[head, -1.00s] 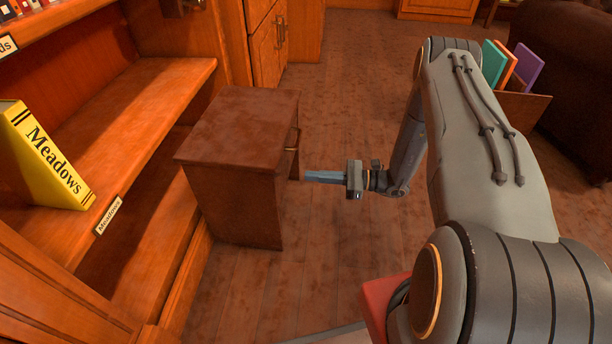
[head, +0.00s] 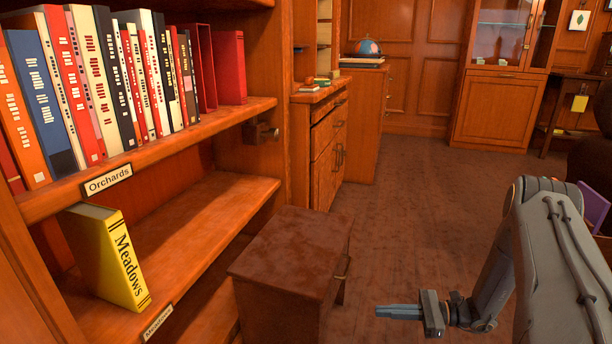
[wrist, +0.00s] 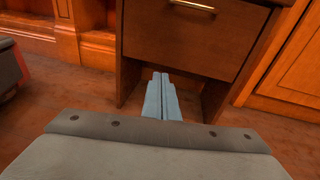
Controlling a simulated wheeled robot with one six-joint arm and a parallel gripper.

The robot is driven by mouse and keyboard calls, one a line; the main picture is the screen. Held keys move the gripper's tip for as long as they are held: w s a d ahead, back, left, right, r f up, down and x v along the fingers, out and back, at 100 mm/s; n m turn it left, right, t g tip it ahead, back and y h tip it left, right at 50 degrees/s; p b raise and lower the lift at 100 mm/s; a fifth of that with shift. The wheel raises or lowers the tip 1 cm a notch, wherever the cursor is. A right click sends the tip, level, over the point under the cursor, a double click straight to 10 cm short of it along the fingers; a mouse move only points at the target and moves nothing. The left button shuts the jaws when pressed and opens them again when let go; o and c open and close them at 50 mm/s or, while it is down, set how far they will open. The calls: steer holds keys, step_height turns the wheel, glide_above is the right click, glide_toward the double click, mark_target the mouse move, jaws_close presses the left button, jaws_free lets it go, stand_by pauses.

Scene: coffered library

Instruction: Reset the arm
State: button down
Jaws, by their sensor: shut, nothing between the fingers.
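My gripper (head: 398,311) is at the end of my arm at the lower right of the head view. Its blue fingers are shut together with nothing between them, and they point left. They stop short of the small brown wooden cabinet (head: 292,252). In the wrist view my gripper (wrist: 161,78) points at the open space under the cabinet's drawer (wrist: 190,38). The drawer has a metal handle (wrist: 192,5). Whether the fingertips reach into that space I cannot tell.
A bookcase stands at the left, with a row of books (head: 100,85) above a yellow "Meadows" book (head: 105,255). Wooden cupboards (head: 328,150) line the wall beyond the small cabinet. The brown floor (head: 420,200) is open in the middle.

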steer(key=s+a+r+n+h, duration=0.2)
steer(key=s+r+n+h, duration=0.3)
steer(key=r+n, duration=0.3)
steer(key=s+a+r+n+g+h, duration=0.1)
steer(key=s+a+r+n+h, duration=0.1)
steer(key=s+r+n+h, duration=0.55)
steer(key=s+a+r+n+h, duration=0.25)
steer(key=r+n+h, duration=0.2)
steer(key=r, duration=0.55)
steer(key=s+a+r+n+g+y+p, duration=0.1)
steer(key=s+a+r+n, duration=0.3)
steer(key=s+a, duration=0.5)
steer(key=s+a+r+n+g+y+p, duration=0.1)
steer(key=s+a+r+n+g+y, duration=0.15)
steer(key=s+a+r, duration=0.65)
steer(key=d+r+m+h+p, duration=0.1)
steer(key=d+r+p, duration=0.5)
steer(key=p, duration=0.6)
steer(key=d+r+m+p, duration=0.3)
steer(key=d+r+p, duration=0.3)
steer(key=r+p, duration=0.5)
steer(key=w+d+r+m+h+p, duration=0.1)
steer(key=d+r+p, duration=0.5)
steer(key=p, duration=0.9)
step_height(320, 180, up, 3)
steer(key=shift+d+r+m+t+h, duration=0.2)
steer(key=shift+m+t+h, duration=0.15)
steer(key=shift+m, duration=0.3)
